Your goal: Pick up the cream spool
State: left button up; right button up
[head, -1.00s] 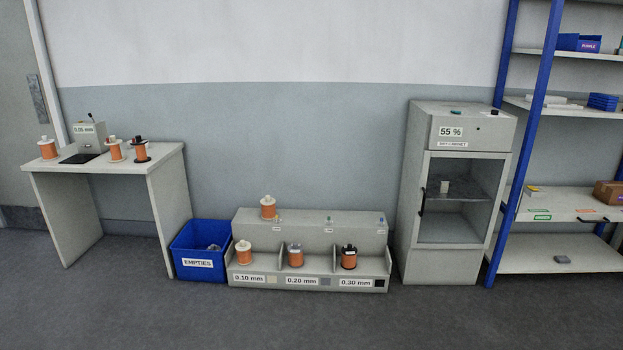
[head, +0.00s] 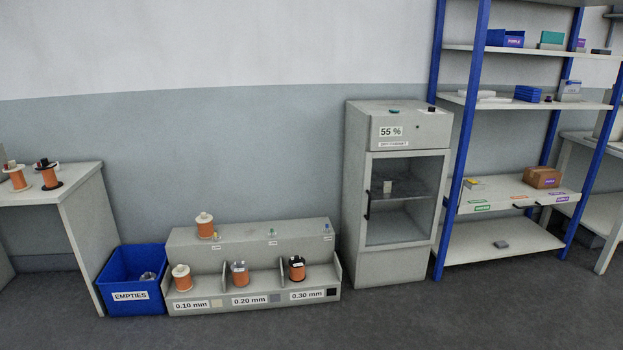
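One cream-flanged spool (head: 204,225) wound with orange wire stands upright on the upper step of the low grey rack (head: 255,233). Another cream-flanged spool (head: 182,277) stands in the left lower compartment, above the 0.10 mm label. A spool with grey flanges (head: 239,273) is in the middle 0.20 mm compartment. A spool with black flanges (head: 297,268) is in the right 0.30 mm compartment. On the table at the left, a light-flanged spool (head: 17,178) stands beside a black-flanged one (head: 47,175). Neither of my grippers is in view.
A blue EMPTIES bin (head: 133,279) stands between the table (head: 75,184) and the rack. A grey cabinet (head: 392,190) reading 55 % stands right of the rack. Blue-post shelving (head: 500,240) is further right. The floor in front is clear.

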aim_at(205, 231)
jog(key=i+j+z, duration=0.15)
jog(key=i+j, duration=0.15)
jog(key=i+j+z, duration=0.15)
jog(key=i+j, duration=0.15)
jog(key=j, duration=0.15)
jog(key=i+j+z, duration=0.15)
jog(key=i+j, duration=0.15)
jog(key=j, duration=0.15)
jog(key=i+j, duration=0.45)
jog(key=j, duration=0.3)
jog(key=i+j, duration=0.45)
jog(key=j, duration=0.3)
jog(key=i+j+z, duration=0.1)
jog(key=i+j, duration=0.35)
jog(key=j, duration=0.3)
jog(key=i+j, duration=0.25)
jog(key=j, duration=0.15)
